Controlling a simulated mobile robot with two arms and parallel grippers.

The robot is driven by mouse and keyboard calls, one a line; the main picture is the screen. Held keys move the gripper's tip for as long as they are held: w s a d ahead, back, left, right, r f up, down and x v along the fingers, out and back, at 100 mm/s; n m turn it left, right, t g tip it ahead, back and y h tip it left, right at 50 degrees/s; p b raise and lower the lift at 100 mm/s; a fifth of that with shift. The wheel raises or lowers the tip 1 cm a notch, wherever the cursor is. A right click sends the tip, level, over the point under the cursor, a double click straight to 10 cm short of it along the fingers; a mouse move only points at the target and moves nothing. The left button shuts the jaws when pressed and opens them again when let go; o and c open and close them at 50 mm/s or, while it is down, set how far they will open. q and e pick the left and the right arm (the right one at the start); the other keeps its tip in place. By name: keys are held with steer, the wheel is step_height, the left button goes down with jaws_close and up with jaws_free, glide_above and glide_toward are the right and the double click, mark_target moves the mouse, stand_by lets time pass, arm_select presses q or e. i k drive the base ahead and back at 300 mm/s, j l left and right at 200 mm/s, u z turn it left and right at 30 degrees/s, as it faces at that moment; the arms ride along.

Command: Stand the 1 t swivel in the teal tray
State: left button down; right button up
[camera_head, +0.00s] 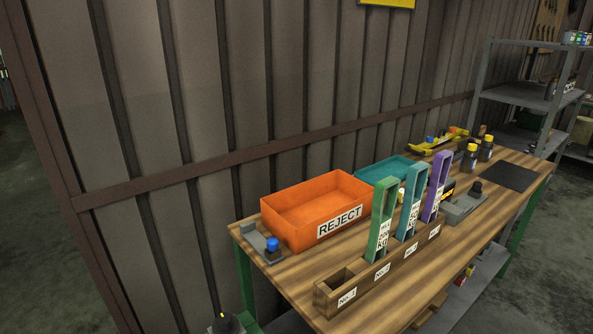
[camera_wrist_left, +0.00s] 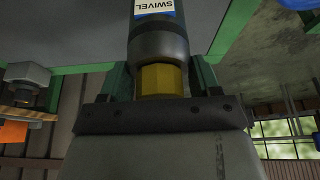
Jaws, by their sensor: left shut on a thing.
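The swivel (camera_wrist_left: 158,42) has a dark round collar, a yellow hex part and a blue and white label reading SWIVEL. In the left wrist view my left gripper (camera_wrist_left: 162,80) is shut on its yellow hex part, with one finger on each side. The load mark on the swivel is not visible. The teal tray (camera_head: 372,173) stands on the wooden bench behind the row of coloured uprights, right of the orange bin. The uprights hide part of it, and I cannot see all of its inside. My right gripper is not in view.
The orange REJECT bin (camera_head: 296,207) stands at the bench's left end. A wooden rack (camera_head: 365,290) holding green, blue and purple uprights runs along the front. A yellow tool holder (camera_head: 437,142), dark bottles (camera_head: 470,160) and a black mat (camera_head: 510,177) lie farther right.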

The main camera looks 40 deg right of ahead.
mark_target(402, 172)
steer(key=l+u, duration=0.15)
steer(key=u, duration=0.35)
steer(key=k+l+u, duration=0.1)
steer(key=u, duration=0.35)
steer(key=k+u, duration=0.15)
steer(key=u, duration=0.35)
steer(key=k+u, duration=0.15)
steer(key=u, duration=0.3)
steer(key=k+l+u, duration=0.2)
steer(key=k+u, duration=0.15)
steer(key=k, duration=0.25)
steer(key=k+u, duration=0.35)
steer(key=k, duration=0.3)
steer(key=k+u, duration=0.35)
steer(key=k, duration=0.3)
steer(key=k+z, duration=0.25)
steer(key=k, duration=0.2)
steer(key=k+l+z, duration=0.1)
steer(key=k+z, duration=0.2)
steer(key=k, duration=0.15)
steer(key=k+l+z, duration=0.25)
steer(key=k, duration=0.2)
steer(key=j+z, duration=0.1)
steer(key=z, duration=2)
